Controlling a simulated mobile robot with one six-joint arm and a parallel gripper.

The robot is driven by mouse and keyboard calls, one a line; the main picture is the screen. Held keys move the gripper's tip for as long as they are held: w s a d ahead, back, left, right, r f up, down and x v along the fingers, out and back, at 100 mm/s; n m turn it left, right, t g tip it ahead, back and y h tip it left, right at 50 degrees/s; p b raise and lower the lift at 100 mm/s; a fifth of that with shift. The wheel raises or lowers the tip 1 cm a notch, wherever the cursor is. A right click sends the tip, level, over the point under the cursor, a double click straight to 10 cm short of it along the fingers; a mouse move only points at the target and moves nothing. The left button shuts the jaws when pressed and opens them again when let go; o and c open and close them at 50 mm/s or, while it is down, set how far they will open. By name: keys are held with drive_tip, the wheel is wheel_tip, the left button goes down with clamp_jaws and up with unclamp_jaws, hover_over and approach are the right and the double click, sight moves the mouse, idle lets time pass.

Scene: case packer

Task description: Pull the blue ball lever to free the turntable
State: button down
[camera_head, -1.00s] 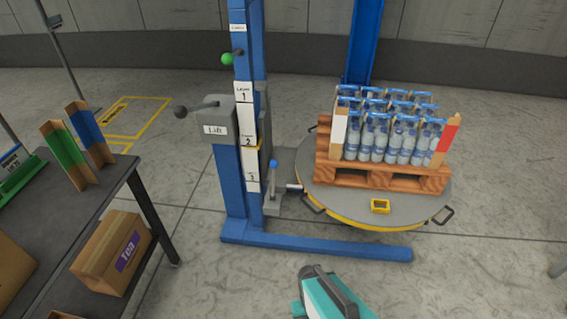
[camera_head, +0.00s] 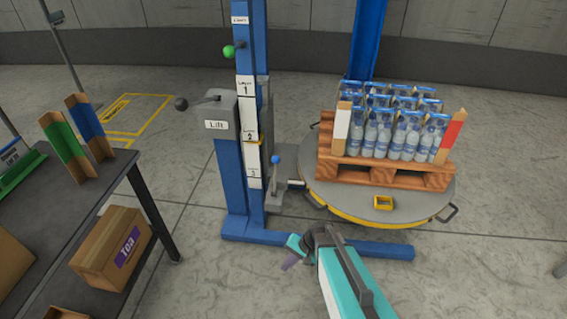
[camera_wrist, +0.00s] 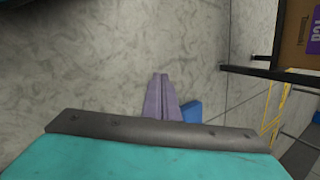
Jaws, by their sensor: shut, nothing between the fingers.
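The blue ball lever (camera_head: 275,160) stands upright on a grey bracket at the foot of the blue column, left of the turntable. The turntable (camera_head: 378,214) is a round grey plate with a yellow rim. It bears a wooden pallet (camera_head: 385,172) with several packs of bottles. My gripper (camera_head: 288,265) is low in front of the column's base, below the lever and apart from it. In the wrist view my gripper (camera_wrist: 160,80) shows its purple fingers shut together with nothing between them, above the floor. The lever does not show in the wrist view.
A blue base beam (camera_head: 330,247) runs along the floor by my gripper. A Lift box (camera_head: 218,124) with a black ball lever (camera_head: 181,104) and a green ball lever (camera_head: 228,51) are higher on the column. A dark table (camera_head: 110,175) with a Tea box (camera_head: 113,248) stands left.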

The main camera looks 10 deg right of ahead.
drive_tip(key=w+d+r+m+t+b, duration=0.1)
drive_tip(key=w+d+r+m+t, duration=0.2)
drive_tip(key=w+r, duration=0.4)
drive_tip(key=w+d+r+m+t+y, duration=0.1)
drive_tip(key=w+d+r+m+t, duration=0.2)
drive_tip(key=w, duration=1.2)
drive_tip(key=w+d+r+m+t+b, duration=0.1)
drive_tip(key=w+d+r+m+t, duration=0.2)
drive_tip(key=w+r, duration=0.8)
drive_tip(key=d+t, duration=0.2)
drive_tip(key=d, duration=0.2)
drive_tip(key=shift+w+d+r+m+y+b, duration=0.2)
drive_tip(key=shift+w+r+m+y+b, duration=0.1)
drive_tip(key=shift+r+m+y, duration=0.1)
drive_tip(key=shift+a+f, duration=0.1)
drive_tip(key=shift+p+x, duration=0.6)
drive_tip(key=shift+x, duration=4.35)
drive_tip(key=shift+s+a+r+p, duration=0.45)
drive_tip(key=shift+s+a+r, duration=0.5)
drive_tip(key=shift+s+a, duration=0.3)
